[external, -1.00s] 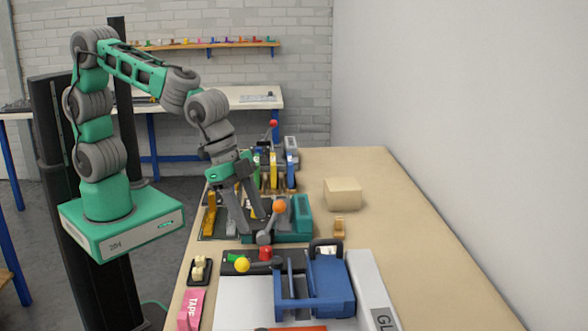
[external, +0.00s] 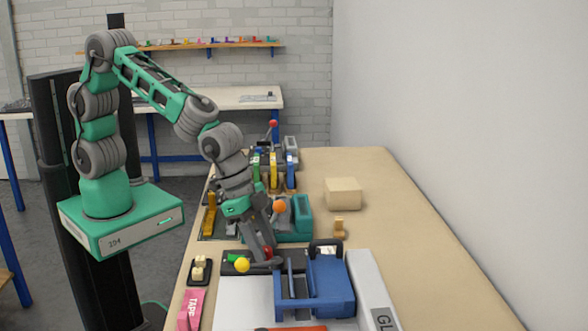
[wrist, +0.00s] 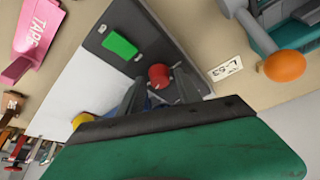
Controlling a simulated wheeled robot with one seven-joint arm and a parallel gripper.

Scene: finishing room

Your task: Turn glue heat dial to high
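A dark control panel (wrist: 130,45) carries a green rectangular piece (wrist: 120,44) and a round red knob (wrist: 158,76). In the external view the panel (external: 232,266) lies beside the blue machine, with the green piece (external: 236,258) to the left and the red knob (external: 268,252) partly hidden by my fingers. I cannot tell from any marking which part is the heat dial. My gripper (wrist: 157,90) is open and empty, its two fingers apart on either side of the red knob in the picture. In the external view my gripper (external: 262,256) points down, close over the panel; contact is not clear.
A teal machine with an orange ball knob (external: 279,206) is just behind. A pink tape box (external: 191,308) lies at the bench's left edge.

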